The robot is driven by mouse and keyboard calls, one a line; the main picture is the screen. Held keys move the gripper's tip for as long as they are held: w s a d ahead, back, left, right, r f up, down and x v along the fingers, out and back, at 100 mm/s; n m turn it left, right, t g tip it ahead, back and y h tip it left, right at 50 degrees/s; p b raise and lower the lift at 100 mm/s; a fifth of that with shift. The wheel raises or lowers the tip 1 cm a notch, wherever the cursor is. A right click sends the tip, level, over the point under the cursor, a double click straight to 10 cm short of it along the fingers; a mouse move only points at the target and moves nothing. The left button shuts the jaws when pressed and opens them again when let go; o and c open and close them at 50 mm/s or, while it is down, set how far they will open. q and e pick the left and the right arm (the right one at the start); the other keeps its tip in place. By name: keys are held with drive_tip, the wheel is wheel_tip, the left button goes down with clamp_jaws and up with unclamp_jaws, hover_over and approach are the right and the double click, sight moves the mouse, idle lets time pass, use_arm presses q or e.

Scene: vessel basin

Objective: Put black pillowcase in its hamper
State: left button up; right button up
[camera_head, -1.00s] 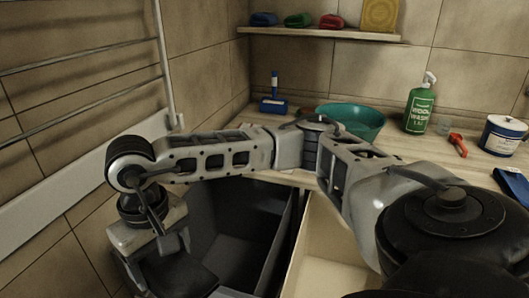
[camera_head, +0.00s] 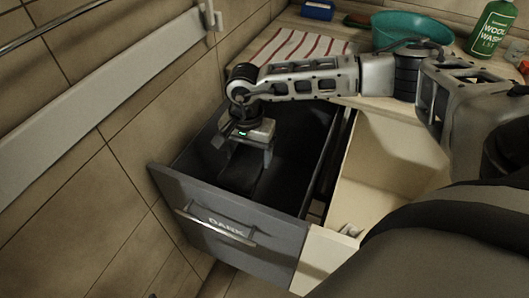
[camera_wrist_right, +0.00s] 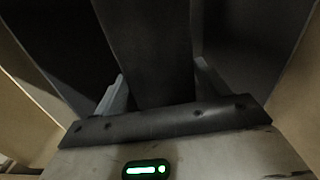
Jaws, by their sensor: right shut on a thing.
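The dark grey pull-out hamper (camera_head: 215,195), marked DARK on its front, stands open below the counter. My right arm reaches in from the right, and my right gripper (camera_head: 250,158) points down inside the hamper's opening. It is shut on the black pillowcase (camera_head: 240,172), which hangs below the fingers inside the hamper walls. In the right wrist view the black pillowcase (camera_wrist_right: 150,50) runs between the two fingers of the right gripper (camera_wrist_right: 160,88). Whether its lower end touches the hamper floor is too dark to tell. My left gripper is not in view.
A cream hamper (camera_head: 345,195) stands open just right of the dark one. A striped cloth (camera_head: 295,48), a teal basin (camera_head: 410,28) and a green wool wash bottle (camera_head: 492,28) are on the counter behind. A tiled wall with a white rail (camera_head: 100,85) bounds the left.

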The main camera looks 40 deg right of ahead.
sight(244, 163)
drive_tip(key=w+f+n+b, duration=0.1)
drive_tip(key=f+n+b, duration=0.2)
drive_tip(key=f+n, duration=0.6)
drive_tip(key=w+f+n+b, duration=0.2)
drive_tip(key=f+n+b, duration=0.1)
drive_tip(key=f+n, duration=0.7)
drive_tip(key=w+f+n+b, duration=0.2)
drive_tip(key=f+n, duration=0.8)
drive_tip(key=n, duration=0.6)
drive_tip(key=shift+a+f+b, duration=0.2)
drive_tip(key=shift+b, duration=0.2)
drive_tip(key=shift+f, duration=0.3)
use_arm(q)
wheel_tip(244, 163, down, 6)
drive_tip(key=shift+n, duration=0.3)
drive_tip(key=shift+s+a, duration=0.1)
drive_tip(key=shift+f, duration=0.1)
